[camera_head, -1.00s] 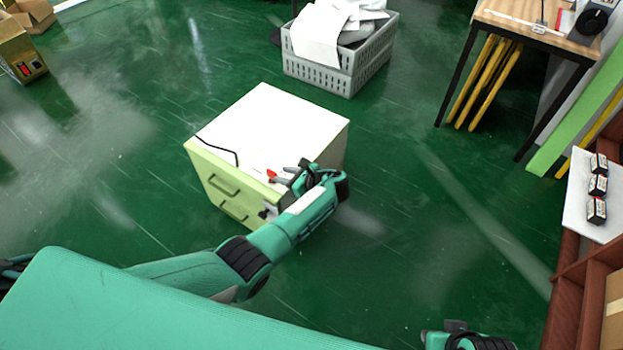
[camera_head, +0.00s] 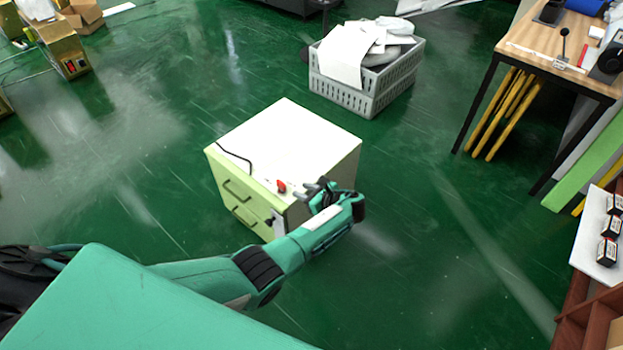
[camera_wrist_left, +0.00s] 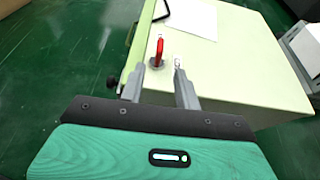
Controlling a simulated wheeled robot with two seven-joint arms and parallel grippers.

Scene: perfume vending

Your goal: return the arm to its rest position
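My left gripper (camera_head: 314,188) is above the right front corner of a cream and pale-green drawer cabinet (camera_head: 290,137). Its fingers are apart in the left wrist view (camera_wrist_left: 158,75), with nothing held between them. A small red object (camera_head: 281,186) rests on the cabinet top near its front edge, left of the fingers. In the left wrist view the red object (camera_wrist_left: 158,53) shows just beyond the fingertips, apart from them. My left arm reaches in from the lower left. My right gripper is not in view.
A grey crate of papers (camera_head: 380,88) stands behind the cabinet. A wooden-topped table (camera_head: 540,55) is at the upper right. A white shelf (camera_head: 590,235) with small boxes is at the right edge. Green floor between is clear.

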